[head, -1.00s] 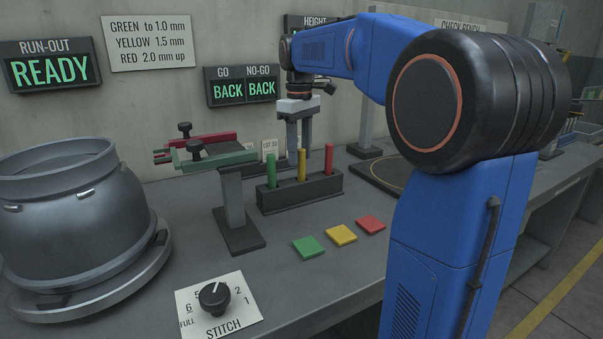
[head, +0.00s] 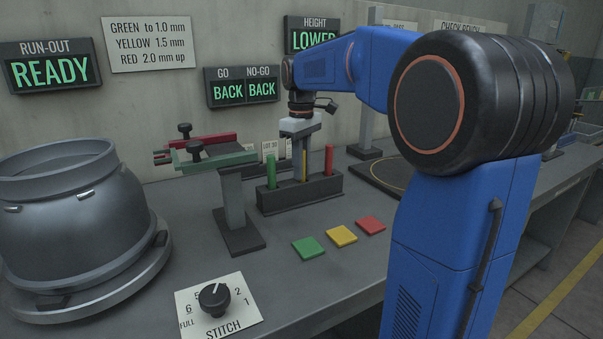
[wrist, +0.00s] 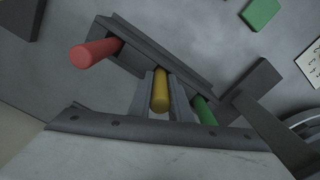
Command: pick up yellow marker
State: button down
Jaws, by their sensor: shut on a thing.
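The yellow marker (head: 304,166) stands upright in the dark rack (head: 300,196), between the green marker (head: 270,190) and the red marker (head: 329,160). My gripper (head: 305,165) is lowered over the rack with its fingers around the yellow marker and shut on it. In the wrist view, the yellow marker (wrist: 160,92) lies between the two fingers of my gripper (wrist: 160,98). The red marker (wrist: 95,52) is to its left and the green marker (wrist: 205,110) to its right. The fingers partly hide the yellow marker in the head view.
A stand with green and red bars (head: 212,155) is close left of the rack. Green, yellow and red pads (head: 341,236) lie in front of it. A large grey vessel (head: 70,220) is at left, and a STITCH dial (head: 214,299) at the front. Bench around the pads is clear.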

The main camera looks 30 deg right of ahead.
notch_tip(320, 180, up, 10)
jog(key=shift+r, duration=0.1)
dwell(0.5)
dwell(2.2)
